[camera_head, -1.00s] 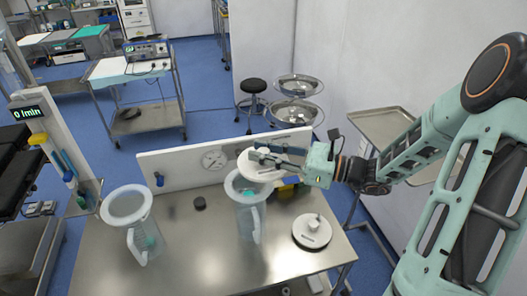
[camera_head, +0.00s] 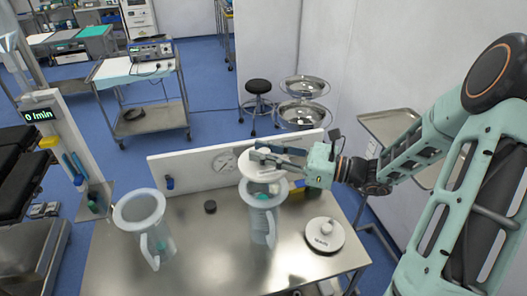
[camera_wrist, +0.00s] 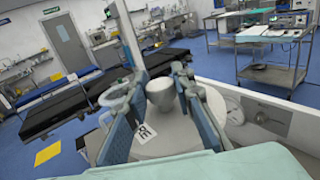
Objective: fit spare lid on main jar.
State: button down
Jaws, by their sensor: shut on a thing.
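My gripper (camera_head: 262,155) is shut on the knob of a round white lid (camera_head: 256,170). In the wrist view, the fingers stand either side of the pale knob (camera_wrist: 161,92), and a tag ending in "RE" shows on the lid (camera_wrist: 178,138). The lid appears above the rear rim of the middle clear jar (camera_head: 264,222), apart from it as far as I can tell. This jar holds something teal. A second clear jar (camera_head: 141,232) stands open to the left. Another white lid (camera_head: 322,236) lies at the table's right; its lettering is unreadable. I cannot tell which jar is main.
The steel table (camera_head: 200,265) is bare at the front. A low back panel with a gauge (camera_head: 223,162) stands behind the jars. A small black puck (camera_head: 210,207) lies between them. A steel tray stand (camera_head: 390,128) is at the right.

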aim_at(263, 169)
jog(key=shift+f+b, duration=1.95)
jog(key=shift+f, duration=0.95)
jog(key=shift+f+b, duration=0.35)
jog(key=shift+f, duration=0.85)
jog(key=c, duration=1.6)
grip_release()
jog(key=v, duration=1.2)
